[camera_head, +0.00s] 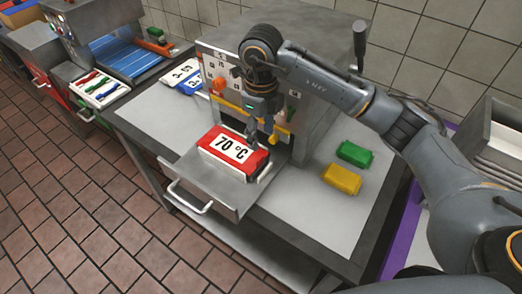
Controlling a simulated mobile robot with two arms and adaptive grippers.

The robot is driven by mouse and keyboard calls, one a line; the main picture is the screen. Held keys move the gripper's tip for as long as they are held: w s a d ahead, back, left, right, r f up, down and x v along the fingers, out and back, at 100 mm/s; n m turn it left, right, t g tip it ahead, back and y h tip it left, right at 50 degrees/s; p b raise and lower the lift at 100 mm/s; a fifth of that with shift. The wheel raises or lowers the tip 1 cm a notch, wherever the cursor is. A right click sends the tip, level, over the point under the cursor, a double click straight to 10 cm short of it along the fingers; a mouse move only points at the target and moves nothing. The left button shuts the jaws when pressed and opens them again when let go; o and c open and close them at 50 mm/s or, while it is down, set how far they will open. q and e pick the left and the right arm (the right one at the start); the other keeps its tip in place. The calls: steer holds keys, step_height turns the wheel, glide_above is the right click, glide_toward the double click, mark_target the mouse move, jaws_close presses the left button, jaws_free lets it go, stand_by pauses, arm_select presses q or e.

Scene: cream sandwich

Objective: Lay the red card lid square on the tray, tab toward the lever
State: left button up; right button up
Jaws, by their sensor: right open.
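The red card lid (208,138) has a white label reading "70 °C". It lies on the pulled-out metal tray (198,180), with a pale layer showing below its right end. I cannot make out its tab. The tray has a bar handle at its front. A dark lever (359,47) stands upright at the machine's right side. My right gripper (263,122) is open and empty, pointing down just behind and above the lid's far edge; whether it touches the lid is unclear. My left gripper is not in view.
The grey machine (314,110) stands behind the tray. A green block (354,154) and a yellow block (342,180) lie on the counter to the right. Blue and white cards (182,77) lie at left. Bare counter (160,115) shows left of the tray.

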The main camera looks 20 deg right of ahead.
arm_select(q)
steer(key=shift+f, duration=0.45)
arm_select(e)
steer(key=shift+r, duration=1.45)
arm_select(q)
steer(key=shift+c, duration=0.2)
